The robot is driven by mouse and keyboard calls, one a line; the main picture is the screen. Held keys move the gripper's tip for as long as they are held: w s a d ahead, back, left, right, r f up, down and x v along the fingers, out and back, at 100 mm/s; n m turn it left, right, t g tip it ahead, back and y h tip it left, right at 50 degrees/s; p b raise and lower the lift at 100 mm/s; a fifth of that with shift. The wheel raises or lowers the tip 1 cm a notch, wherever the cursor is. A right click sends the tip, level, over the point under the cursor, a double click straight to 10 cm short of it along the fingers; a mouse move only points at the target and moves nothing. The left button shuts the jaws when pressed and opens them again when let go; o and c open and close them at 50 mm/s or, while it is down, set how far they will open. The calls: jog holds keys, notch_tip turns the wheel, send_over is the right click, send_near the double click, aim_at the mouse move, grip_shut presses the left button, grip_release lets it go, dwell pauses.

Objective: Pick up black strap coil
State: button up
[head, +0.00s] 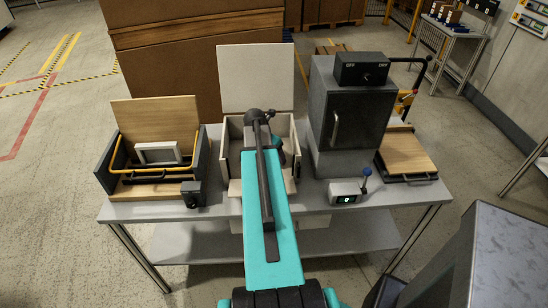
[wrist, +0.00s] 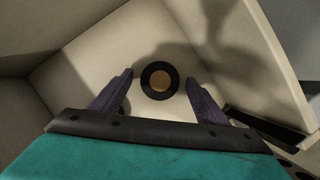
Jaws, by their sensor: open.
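The black strap coil (wrist: 147,82) shows in the wrist view as a black ring with a tan centre, lying on the pale floor of an open box. My gripper (wrist: 160,94) is open, with its two purple fingers on either side of the coil in the picture. Nothing is held between them. I cannot tell how far above the coil the fingertips are. In the head view, my arm reaches over the cream box (head: 291,187) with its lid (head: 257,78) raised, and hides the coil and most of the box's inside.
The box walls stand close around my gripper. On the grey table (head: 318,199), a wooden station with a yellow bar (head: 113,152) stands left. A dark grey cabinet (head: 350,115) stands right, with a small device with a blue-knobbed lever (head: 347,192) before it and a wooden board (head: 405,153) beside it.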

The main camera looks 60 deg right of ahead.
dwell(0.4)
jog(key=c, duration=1.2)
jog(key=shift+o, duration=0.2)
jog(key=shift+r, duration=0.1)
notch_tip(320, 180, up, 10)
jog(key=b, duration=0.2)
